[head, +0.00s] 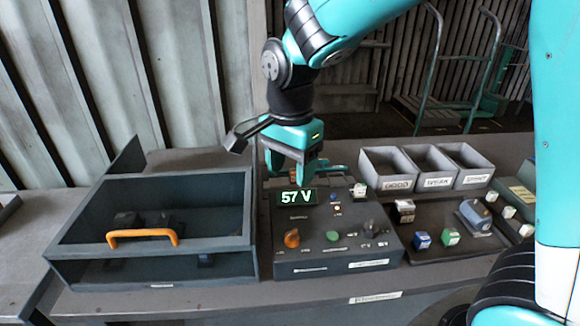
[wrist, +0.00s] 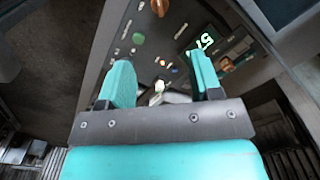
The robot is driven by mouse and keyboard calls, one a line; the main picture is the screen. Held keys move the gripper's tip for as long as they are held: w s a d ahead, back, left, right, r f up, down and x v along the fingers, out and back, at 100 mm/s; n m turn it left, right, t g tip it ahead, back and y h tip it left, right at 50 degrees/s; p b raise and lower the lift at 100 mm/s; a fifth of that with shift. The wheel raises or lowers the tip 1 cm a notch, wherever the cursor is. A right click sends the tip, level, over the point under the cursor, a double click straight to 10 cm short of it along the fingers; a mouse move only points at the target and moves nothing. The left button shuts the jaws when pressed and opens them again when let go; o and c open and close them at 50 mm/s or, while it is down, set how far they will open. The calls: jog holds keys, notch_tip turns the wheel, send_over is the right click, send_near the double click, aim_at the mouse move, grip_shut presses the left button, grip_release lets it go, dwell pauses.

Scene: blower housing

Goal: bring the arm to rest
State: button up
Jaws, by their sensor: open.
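My gripper (head: 294,168) points down over the back edge of the dark control box (head: 300,262) in the head view. In the wrist view my gripper (wrist: 163,85) shows two teal fingers spread apart with nothing between them. The box's display (head: 297,198) reads 57 V in green. An orange knob (head: 292,238), a green button (head: 332,236) and a dark knob (head: 369,227) sit on its face. The display (wrist: 204,42) and the orange knob (wrist: 160,7) also show in the wrist view. I cannot tell whether the fingers touch the box.
A dark housing (head: 75,220) with an orange handle (head: 142,236) stands left of the box. Three grey labelled bins (head: 397,164) stand at the back right. A dark tray (head: 452,252) to the right holds several small blocks. A teal cart (head: 440,62) stands behind the bench.

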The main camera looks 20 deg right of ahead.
jog(key=shift+s+r, duration=0.1)
dwell(0.4)
jog(key=s+a+r+n+y, duration=0.1)
jog(key=s+a+n+y, duration=0.1)
jog(key=s+n, duration=0.7)
jog(key=s+a+r+n+y, duration=0.2)
jog(key=s+n, duration=0.7)
jog(key=n, duration=0.2)
jog(key=shift+a+r, duration=0.15)
jog(key=shift+r, duration=0.15)
